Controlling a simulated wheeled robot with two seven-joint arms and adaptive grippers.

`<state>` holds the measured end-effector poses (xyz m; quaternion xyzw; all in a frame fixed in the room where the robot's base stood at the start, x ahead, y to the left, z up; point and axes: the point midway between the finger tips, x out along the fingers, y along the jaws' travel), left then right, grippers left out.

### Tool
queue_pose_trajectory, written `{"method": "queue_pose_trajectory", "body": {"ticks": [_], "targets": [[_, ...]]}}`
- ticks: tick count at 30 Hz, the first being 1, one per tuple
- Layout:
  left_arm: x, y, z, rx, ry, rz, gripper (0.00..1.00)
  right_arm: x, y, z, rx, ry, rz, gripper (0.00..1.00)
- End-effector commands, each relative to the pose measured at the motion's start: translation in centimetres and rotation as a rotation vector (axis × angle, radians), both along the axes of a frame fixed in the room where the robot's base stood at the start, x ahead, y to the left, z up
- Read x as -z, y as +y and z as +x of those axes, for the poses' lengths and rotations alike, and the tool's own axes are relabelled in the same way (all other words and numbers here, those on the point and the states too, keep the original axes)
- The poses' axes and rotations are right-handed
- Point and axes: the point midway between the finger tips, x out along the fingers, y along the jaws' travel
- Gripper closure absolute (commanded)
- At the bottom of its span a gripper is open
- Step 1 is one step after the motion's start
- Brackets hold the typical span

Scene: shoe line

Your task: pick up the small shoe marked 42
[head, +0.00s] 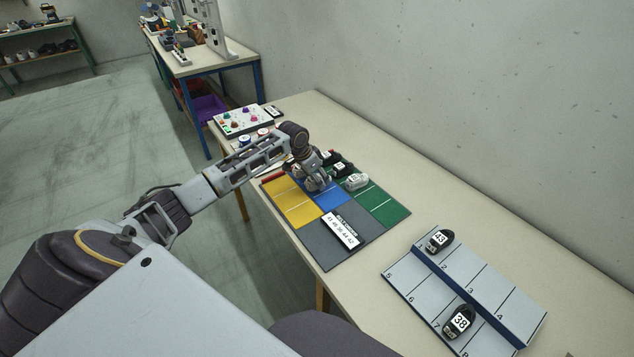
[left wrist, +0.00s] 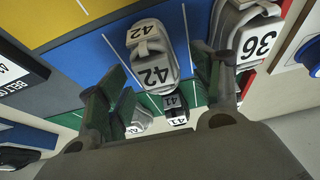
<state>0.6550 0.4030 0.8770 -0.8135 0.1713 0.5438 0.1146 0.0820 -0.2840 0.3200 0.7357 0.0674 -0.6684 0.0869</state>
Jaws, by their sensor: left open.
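My left gripper (head: 318,184) is over the blue area of the coloured mat (head: 378,206) in the head view. In the left wrist view a pale grey shoe marked 42 (left wrist: 153,58) lies on the blue area, between the two spread fingers. The gripper is open, and a gap shows on each side of the shoe. In the head view my gripper hides this shoe. A second pale shoe (left wrist: 137,121) lies on the green area; its tag seems to read 42 too, but it is small and partly covered by a finger. My right gripper is not in view.
A shoe marked 36 (left wrist: 247,38) is close beside the right finger. Black shoes marked 41 (left wrist: 176,106) lie beyond on green. A label plate (head: 342,230) lies on the mat's grey part. A numbered rack (head: 487,290) holds black shoes 43 (head: 438,241) and 38 (head: 459,321).

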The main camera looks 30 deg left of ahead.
Motion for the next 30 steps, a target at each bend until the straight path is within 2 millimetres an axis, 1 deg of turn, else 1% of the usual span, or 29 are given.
{"method": "queue_pose_trajectory", "body": {"ticks": [1,2,12,19,23,26,30], "targets": [[0.0,0.0,0.0,0.000,0.000,0.000,0.37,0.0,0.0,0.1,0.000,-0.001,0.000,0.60],[0.0,0.0,0.0,0.000,0.000,0.000,0.41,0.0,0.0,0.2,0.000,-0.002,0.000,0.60],[0.0,0.0,0.0,0.000,0.000,0.000,0.85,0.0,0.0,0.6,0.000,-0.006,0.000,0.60],[-0.1,0.0,0.0,0.000,0.000,0.000,0.85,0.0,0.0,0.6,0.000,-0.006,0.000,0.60],[-0.4,0.0,0.0,0.000,-0.001,0.000,0.85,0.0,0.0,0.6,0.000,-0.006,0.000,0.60],[-1.1,0.0,0.1,0.001,-0.002,0.000,0.85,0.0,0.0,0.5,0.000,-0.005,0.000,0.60],[-2.6,0.1,0.1,0.000,-0.004,0.001,0.85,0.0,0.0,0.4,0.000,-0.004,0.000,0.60]]}}
